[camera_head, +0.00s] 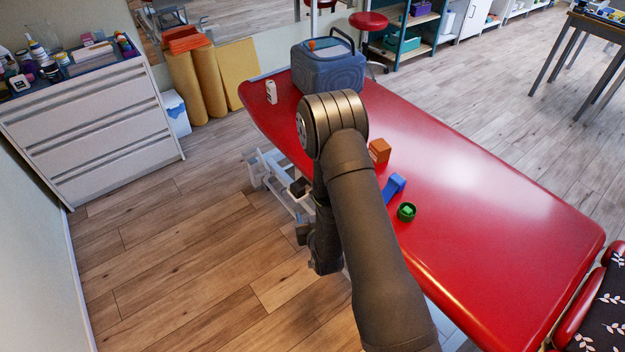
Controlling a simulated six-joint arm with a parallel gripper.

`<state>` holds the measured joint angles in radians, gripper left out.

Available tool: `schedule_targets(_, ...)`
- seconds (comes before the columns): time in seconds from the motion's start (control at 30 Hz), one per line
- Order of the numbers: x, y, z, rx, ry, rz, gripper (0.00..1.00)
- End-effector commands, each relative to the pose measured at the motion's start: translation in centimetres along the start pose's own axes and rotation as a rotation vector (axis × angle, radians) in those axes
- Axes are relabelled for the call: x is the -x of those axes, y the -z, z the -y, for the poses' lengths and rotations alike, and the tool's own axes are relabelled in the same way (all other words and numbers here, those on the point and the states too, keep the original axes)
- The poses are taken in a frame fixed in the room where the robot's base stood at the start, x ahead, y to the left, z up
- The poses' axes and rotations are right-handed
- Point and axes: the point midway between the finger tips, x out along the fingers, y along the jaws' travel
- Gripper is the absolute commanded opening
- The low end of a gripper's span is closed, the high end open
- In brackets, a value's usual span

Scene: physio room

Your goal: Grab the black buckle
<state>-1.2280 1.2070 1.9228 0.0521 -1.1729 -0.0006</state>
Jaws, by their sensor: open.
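I cannot make out a black buckle in this view. It may be hidden behind my arm or be too small to tell. My gripper (302,211) hangs at the left edge of the red treatment table, left of my forearm. It is open, and I see nothing between its fingers. Part of it and the wrist is covered by my own arm, which crosses the middle of the picture.
The red table (480,200) carries an orange block (379,151), a blue wedge-shaped piece (393,189), a small green round thing (407,212), a white bottle (271,92) and a blue-grey bag (335,68). Its right half is clear. A white drawer cabinet (95,125) stands left.

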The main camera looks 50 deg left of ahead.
Motion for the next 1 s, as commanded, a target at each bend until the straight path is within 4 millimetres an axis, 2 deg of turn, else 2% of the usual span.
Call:
schedule_targets(0.17,1.1,3.1,0.0,0.0,0.0,-0.006,0.47)
schedule_targets(0.3,2.8,7.1,0.0,0.0,0.0,-0.009,0.47)
schedule_targets(0.5,4.8,12.0,0.0,0.0,0.0,-0.007,0.47)
schedule_targets(0.73,6.6,16.3,0.0,0.0,0.0,-0.006,0.47)
schedule_targets(1.0,1.6,15.9,-1.6,0.08,-0.029,0.186,0.47)
